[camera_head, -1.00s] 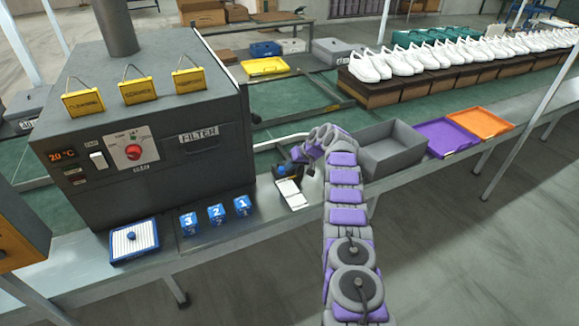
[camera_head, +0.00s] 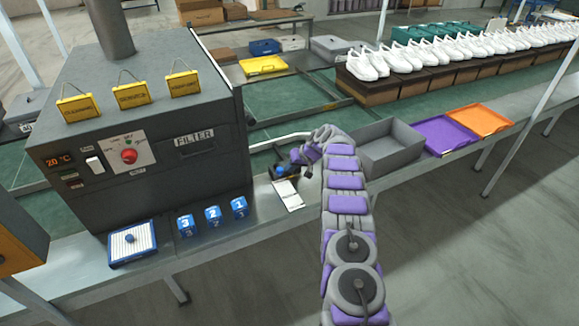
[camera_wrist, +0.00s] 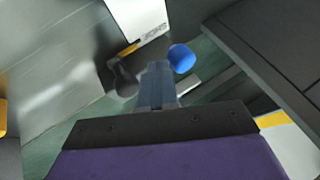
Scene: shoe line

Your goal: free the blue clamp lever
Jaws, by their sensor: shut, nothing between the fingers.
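The blue clamp lever shows as a round blue knob (camera_wrist: 181,58) in the wrist view, just right of my fingertips. In the head view the small blue knob (camera_head: 281,170) is at the bench's far edge, just left of my arm's end. My gripper (camera_wrist: 157,70) is shut and empty, its narrow grey fingers pointing toward the clamp area. The knob looks very close to the fingers; I cannot tell whether they touch. A dark rounded part (camera_wrist: 123,80) lies left of the fingers. The lever's shaft is mostly hidden.
A white card (camera_head: 287,195) lies in front of the clamp. The dark filter machine (camera_head: 150,150) stands at left, with numbered blue blocks (camera_head: 212,216) before it. A grey bin (camera_head: 391,147) and purple tray (camera_head: 445,136) are right of my arm.

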